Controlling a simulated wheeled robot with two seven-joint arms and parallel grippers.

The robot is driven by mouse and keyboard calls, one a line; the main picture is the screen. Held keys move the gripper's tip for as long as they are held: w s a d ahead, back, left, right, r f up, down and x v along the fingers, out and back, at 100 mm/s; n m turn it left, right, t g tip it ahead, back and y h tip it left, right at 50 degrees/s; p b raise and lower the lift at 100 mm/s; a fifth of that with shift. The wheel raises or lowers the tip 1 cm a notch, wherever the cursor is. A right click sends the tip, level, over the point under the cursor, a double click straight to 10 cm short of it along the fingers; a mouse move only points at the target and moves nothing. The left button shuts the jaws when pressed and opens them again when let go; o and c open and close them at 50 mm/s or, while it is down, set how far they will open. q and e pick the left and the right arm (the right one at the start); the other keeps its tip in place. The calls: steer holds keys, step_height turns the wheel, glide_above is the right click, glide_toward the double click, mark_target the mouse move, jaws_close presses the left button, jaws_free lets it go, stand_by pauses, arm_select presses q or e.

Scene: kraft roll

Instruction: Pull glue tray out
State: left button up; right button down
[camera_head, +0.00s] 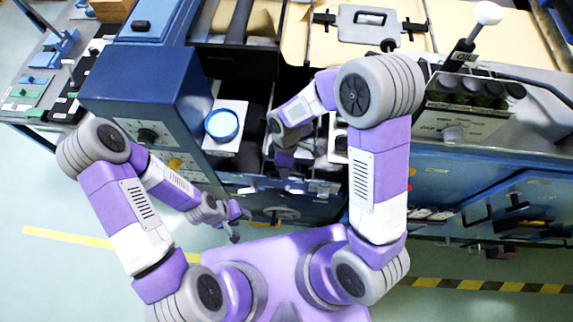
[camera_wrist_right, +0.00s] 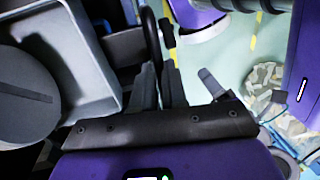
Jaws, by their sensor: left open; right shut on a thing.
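In the right wrist view the glue tray (camera_wrist_right: 92,62) is a light grey open tray at the upper left, with a dark grey round part beside it. My right gripper (camera_wrist_right: 160,75) is at its near side, its fingers closed close to a dark handle-like loop; the exact contact is hard to see. In the head view my right gripper (camera_head: 287,172) reaches down into the machine's open bay, and my forearm hides much of the tray there. My left gripper (camera_head: 232,220) is open and empty, in front of the blue cabinet.
A blue cabinet (camera_head: 150,85) stands left of the bay. Green floor is free at the lower left.

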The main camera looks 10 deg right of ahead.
steer(key=c, duration=1.2)
jaws_free()
steer(key=shift+o, duration=0.2)
steer(key=shift+w+r, duration=0.1)
step_height(320, 180, up, 7)
steer(key=w, duration=0.1)
steer(key=shift+w+d+r, duration=0.15)
steer(key=shift+d, duration=0.05)
